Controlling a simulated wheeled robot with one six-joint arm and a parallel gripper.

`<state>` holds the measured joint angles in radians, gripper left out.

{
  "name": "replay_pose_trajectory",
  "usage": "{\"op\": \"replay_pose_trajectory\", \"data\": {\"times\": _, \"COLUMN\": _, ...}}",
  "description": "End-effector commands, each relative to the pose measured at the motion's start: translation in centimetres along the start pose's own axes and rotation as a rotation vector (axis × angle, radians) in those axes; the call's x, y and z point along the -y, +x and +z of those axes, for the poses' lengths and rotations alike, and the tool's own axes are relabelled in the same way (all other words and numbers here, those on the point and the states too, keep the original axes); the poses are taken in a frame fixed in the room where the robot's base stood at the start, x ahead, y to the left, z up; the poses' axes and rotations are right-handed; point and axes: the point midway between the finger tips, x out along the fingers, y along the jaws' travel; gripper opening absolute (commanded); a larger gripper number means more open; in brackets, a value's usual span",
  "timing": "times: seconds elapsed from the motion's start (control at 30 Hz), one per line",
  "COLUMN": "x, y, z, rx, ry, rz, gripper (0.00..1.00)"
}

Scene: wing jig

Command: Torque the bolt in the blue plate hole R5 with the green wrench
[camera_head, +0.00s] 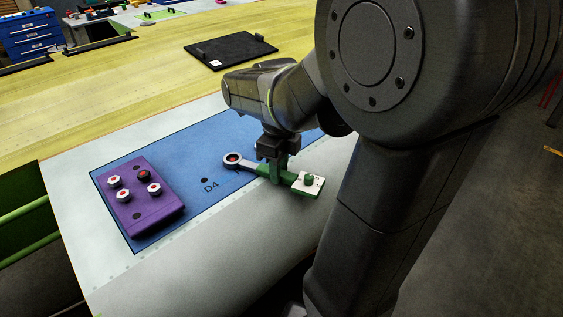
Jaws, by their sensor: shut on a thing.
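The green wrench (291,180) lies low over the blue plate, its grey ring end (233,160) pointing left and a white tag with a green knob at its right end. My gripper (276,158) points down and is shut on the wrench's green handle. The blue plate (215,145) lies on the pale bench. One hole in it is labelled D4 (210,187). I cannot read an R5 label; part of the plate is behind my arm.
A purple block (142,203) with several bolts, mostly white with red centres, sits on the plate's left part. A black tray (230,50) lies on the yellow surface behind. Blue drawers (34,34) stand far left. My arm fills the right.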

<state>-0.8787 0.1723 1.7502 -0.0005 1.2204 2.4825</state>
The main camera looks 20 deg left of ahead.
Motion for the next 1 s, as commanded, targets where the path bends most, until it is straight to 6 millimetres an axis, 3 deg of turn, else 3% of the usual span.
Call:
{"op": "replay_pose_trajectory", "data": {"times": 0.47, "x": -0.5, "y": -0.1, "z": 0.0, "rx": 0.001, "ry": 0.042, "rz": -0.001, "gripper": 0.0}}
{"op": "replay_pose_trajectory", "data": {"times": 1.0, "x": -3.0, "y": -0.1, "z": 0.3, "rx": 0.0, "ry": 0.246, "rz": 0.0, "gripper": 0.0}}
